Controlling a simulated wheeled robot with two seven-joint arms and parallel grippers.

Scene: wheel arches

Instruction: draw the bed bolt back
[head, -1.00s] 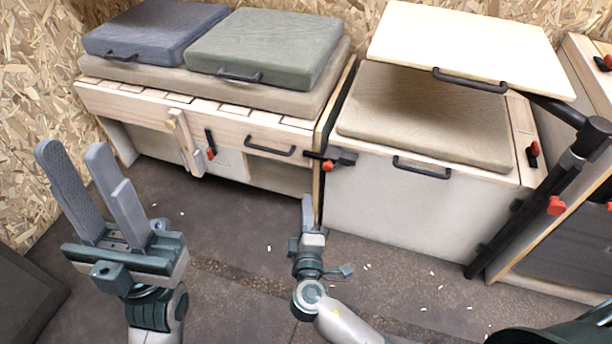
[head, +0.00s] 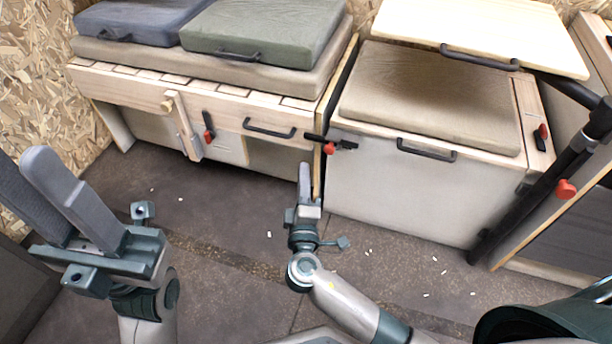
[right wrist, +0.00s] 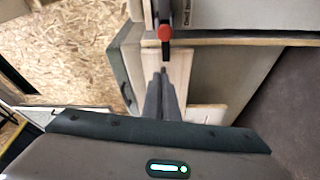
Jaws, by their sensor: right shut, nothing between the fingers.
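The bed bolt (head: 318,137) is a black bar with a red knob (head: 329,149) at the right end of the bed's front rail, beside the gap to the white seat box. In the right wrist view the red knob (right wrist: 165,33) is straight ahead of the fingertips, on a black bar. My right gripper (head: 305,168) is shut and empty, just below and left of the knob in the head view. Its fingers (right wrist: 161,75) look close to the bolt but apart from the knob. My left gripper (head: 22,165) is open and empty at the far left, away from the bed.
The bed (head: 120,85) carries blue and green cushions. A folding leg (head: 184,125) and another red-knobbed black latch (head: 208,134) are on its front. The seat box (head: 400,190) stands right, under a raised pale board (head: 480,30). The floor in front is open, with small white scraps.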

